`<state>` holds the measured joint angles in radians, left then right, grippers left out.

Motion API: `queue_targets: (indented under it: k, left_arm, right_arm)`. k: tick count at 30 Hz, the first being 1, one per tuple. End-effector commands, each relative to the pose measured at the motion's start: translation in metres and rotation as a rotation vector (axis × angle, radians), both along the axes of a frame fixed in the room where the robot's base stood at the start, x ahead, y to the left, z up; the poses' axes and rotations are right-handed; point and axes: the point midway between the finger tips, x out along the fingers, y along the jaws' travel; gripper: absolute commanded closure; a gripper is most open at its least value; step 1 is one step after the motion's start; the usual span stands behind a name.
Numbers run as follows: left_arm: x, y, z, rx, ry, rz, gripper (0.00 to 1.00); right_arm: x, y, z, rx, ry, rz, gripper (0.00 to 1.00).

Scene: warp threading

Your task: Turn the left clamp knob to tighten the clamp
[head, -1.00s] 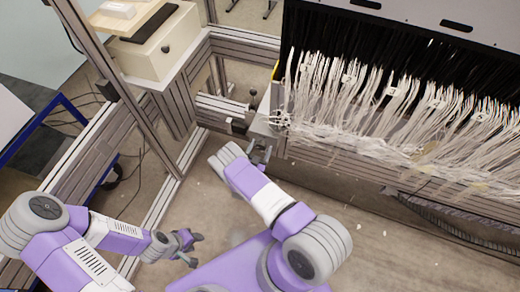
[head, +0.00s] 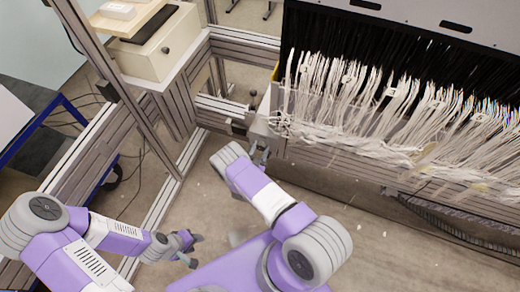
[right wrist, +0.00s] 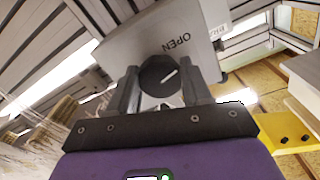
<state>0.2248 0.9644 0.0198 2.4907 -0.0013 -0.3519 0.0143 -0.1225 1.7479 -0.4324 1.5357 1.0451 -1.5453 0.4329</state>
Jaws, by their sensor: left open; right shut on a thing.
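The left clamp is a grey metal block (right wrist: 165,40) with the word OPEN on its face. Its round dark knob (right wrist: 158,75) has a white pointer line slanting up to the right. My right gripper (right wrist: 160,88) is shut on the knob, one finger on each side. In the head view my right gripper (head: 260,151) is at the clamp (head: 262,127), at the left end of the warp beam, and the knob cannot be made out there. My left gripper (head: 197,250) is open and empty, low over the floor, away from the clamp.
White warp threads (head: 350,110) hang in a dense row right of the clamp, below a dark panel. Metal frame rails (head: 240,108) run behind and left of it. A cream box (head: 155,45) stands upper left. The floor between my arms is open.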

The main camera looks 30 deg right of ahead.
Motion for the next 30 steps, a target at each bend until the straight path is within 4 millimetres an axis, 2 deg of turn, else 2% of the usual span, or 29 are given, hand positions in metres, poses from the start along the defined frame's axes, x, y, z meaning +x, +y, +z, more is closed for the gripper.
queue_targets:
  k: [30]
  left_arm:
    - [0.0,0.0,0.008,0.0,0.0,0.0,0.57]
  right_arm:
    - [0.0011,0.0003,0.002,0.606,-0.71,-0.003,0.82]
